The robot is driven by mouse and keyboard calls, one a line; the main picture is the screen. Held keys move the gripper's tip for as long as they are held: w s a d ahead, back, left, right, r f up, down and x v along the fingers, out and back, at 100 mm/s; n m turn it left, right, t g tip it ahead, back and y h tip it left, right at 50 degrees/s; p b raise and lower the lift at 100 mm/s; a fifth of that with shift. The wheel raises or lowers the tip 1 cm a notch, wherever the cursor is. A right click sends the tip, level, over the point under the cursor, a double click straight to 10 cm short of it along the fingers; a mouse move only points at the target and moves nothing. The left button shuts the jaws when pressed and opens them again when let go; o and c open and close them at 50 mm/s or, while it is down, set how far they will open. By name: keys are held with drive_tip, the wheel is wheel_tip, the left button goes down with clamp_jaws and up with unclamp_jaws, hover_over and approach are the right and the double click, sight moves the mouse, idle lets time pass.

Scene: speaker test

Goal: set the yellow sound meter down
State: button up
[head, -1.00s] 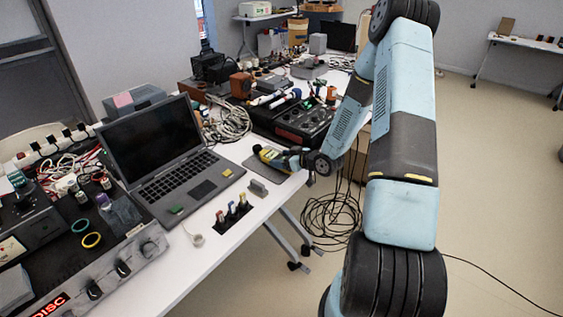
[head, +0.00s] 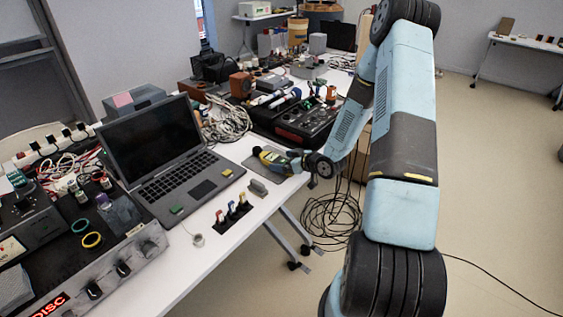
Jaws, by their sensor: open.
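The yellow sound meter (head: 270,157) is at the right edge of the white table, over a flat grey pad (head: 257,168). It is small in the head view and partly covered by my gripper. My gripper (head: 284,160) reaches in from the right and is open, with its fingers close by the meter's right end. I cannot tell whether the fingers touch the meter, or whether it rests fully on the pad.
An open laptop (head: 168,150) stands left of the pad. A small grey block (head: 258,187) and a dark stand with coloured plugs (head: 233,212) are in front. A bundle of pale cable (head: 226,120) and a black case (head: 292,128) lie behind. Cables coil on the floor.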

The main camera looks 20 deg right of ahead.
drive_tip(key=v, duration=1.1)
drive_tip(key=s+d+r+m+g+h, duration=0.1)
drive_tip(key=s+r+m+h, duration=0.3)
drive_tip(key=r, duration=0.8)
drive_tip(key=s+d+r+n+g+h, duration=0.1)
drive_tip(key=d+r+g+h, duration=0.1)
drive_tip(key=r+h, duration=0.65)
drive_tip(key=s+a+r+m+y, duration=0.1)
drive_tip(key=s+a+r, duration=0.2)
drive_tip(key=s, duration=0.4)
drive_tip(key=s+a+r+m+g+y, duration=0.1)
drive_tip(key=s+a+r+y, duration=0.1)
drive_tip(key=s+r, duration=0.4)
drive_tip(key=s+a+r+m+g+y, duration=0.1)
drive_tip(key=s+a+r, duration=0.3)
drive_tip(key=s, duration=0.6)
drive_tip(key=shift+a+r+m+y, duration=0.4)
drive_tip(key=shift+r+m, duration=0.2)
drive_tip(key=shift+r, duration=0.1)
